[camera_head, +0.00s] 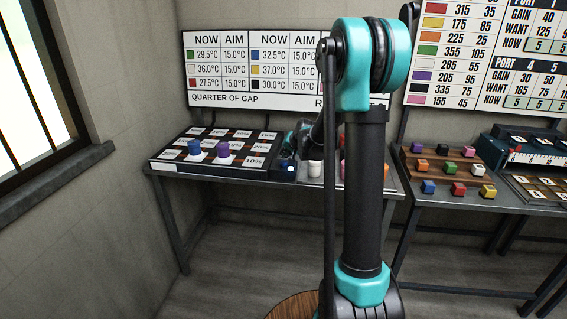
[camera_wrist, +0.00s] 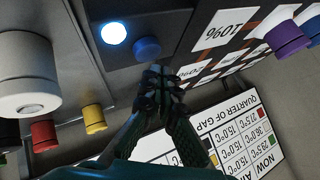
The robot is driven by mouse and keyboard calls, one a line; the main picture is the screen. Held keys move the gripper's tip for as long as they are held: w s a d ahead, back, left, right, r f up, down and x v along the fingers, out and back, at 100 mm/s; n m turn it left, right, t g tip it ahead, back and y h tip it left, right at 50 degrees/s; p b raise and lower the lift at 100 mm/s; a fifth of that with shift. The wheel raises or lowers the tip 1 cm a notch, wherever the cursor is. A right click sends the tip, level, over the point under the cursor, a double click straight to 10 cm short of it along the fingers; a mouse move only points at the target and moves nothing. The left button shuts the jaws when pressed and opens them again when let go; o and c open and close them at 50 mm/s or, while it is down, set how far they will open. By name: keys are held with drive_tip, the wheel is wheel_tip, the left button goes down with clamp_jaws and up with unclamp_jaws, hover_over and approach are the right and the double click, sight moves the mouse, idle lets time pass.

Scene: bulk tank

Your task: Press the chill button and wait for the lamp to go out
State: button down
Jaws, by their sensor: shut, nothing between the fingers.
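The lamp (camera_wrist: 114,33) glows bright white on a dark box. A round blue button (camera_wrist: 147,47) sits beside it on the same box, taken to be the chill button; its label does not show. My gripper (camera_wrist: 158,74) is shut and empty, its fingertips just by the button's edge in the wrist view. I cannot tell whether they touch it. In the head view the lit lamp (camera_head: 290,169) shows at the right end of the percent-marked panel. My gripper (camera_head: 289,150) is small there, above the box, and the button is hidden.
The percent panel (camera_head: 168,158) carries a blue peg (camera_head: 195,147) and a purple peg (camera_head: 223,150). A white cylinder (camera_head: 315,168) stands right of the lamp box. A NOW/AIM temperature board (camera_head: 215,99) hangs behind. Coloured blocks sit on a rack (camera_head: 441,178) on the right table.

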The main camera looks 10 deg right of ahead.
sight(284, 162)
drive_tip(key=shift+r, duration=0.1)
drive_tip(key=shift+r, duration=2.45)
drive_tip(key=s+d+f+n+g+h, duration=0.1)
drive_tip(key=s+f, duration=0.3)
drive_tip(key=s, duration=0.9)
drive_tip(key=s+d+f+n+g+h, duration=0.1)
drive_tip(key=s+f, duration=0.3)
drive_tip(key=s, duration=1)
drive_tip(key=s+d+f+n+g, duration=0.1)
drive_tip(key=s+f+n+g, duration=0.1)
drive_tip(key=s, duration=1.2)
wheel_tip(284, 162, down, 3)
drive_tip(key=shift+d+r+n+g+h, duration=0.2)
drive_tip(key=shift+d+n+g+h, duration=0.15)
drive_tip(key=shift+n, duration=0.35)
drive_tip(key=shift+w, duration=0.1)
